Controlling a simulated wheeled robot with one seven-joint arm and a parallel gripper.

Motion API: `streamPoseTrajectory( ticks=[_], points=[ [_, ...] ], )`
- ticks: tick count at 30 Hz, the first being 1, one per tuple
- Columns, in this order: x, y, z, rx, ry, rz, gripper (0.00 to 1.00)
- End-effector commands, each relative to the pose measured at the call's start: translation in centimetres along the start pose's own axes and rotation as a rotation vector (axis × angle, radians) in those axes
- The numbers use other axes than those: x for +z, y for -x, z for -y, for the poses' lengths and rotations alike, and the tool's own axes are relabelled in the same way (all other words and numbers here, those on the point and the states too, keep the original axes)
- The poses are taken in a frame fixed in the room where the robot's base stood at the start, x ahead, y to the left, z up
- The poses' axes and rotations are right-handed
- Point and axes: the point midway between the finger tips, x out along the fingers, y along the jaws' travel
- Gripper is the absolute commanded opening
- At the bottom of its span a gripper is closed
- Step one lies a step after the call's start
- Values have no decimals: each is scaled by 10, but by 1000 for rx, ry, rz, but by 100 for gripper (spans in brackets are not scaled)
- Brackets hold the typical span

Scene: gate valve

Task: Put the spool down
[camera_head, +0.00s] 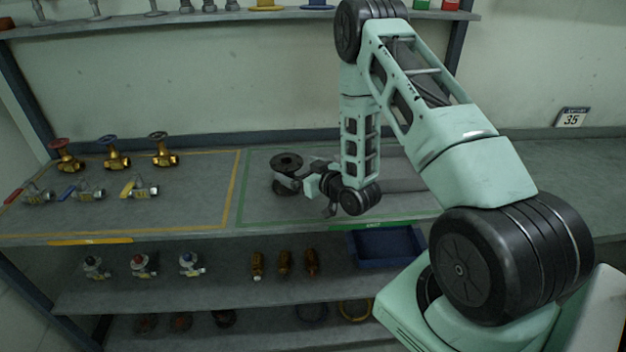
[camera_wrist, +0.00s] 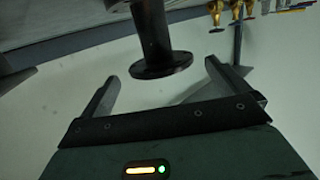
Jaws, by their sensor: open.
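The spool (camera_head: 286,163), dark with a round flange at each end, stands upright on the bench inside the green-outlined area. In the wrist view its body and one round flange (camera_wrist: 161,66) show at the top, and the picture appears upside down. My gripper (camera_head: 302,184) is just to the right of the spool, at the end of my arm. In the wrist view my gripper (camera_wrist: 161,78) has its two fingers spread wide and holds nothing. The flange shows ahead, between the fingertips. Whether a finger touches the spool I cannot tell.
The yellow-outlined area (camera_head: 205,207) at left holds brass valves (camera_head: 113,154) and grey ball valves (camera_head: 88,191). A blue tray (camera_head: 385,247) and small fittings (camera_head: 284,262) sit on the shelf below. An upper shelf (camera_head: 230,17) runs along the wall.

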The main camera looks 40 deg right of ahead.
Motion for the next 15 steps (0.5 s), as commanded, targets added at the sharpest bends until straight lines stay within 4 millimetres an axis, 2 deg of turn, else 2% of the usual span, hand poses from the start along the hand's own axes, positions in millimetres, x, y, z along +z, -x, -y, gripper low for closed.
streamPoseTrajectory(
  ticks=[3, 9, 12, 15],
  points=[
    [4, 25, -1, 2, -1, 2, 100],
    [2, 54, -1, 1, 0, 1, 100],
    [0, 60, 1, -2, 1, 2, 100],
    [-4, 56, 11, -20, 10, 31, 100]
  ],
)
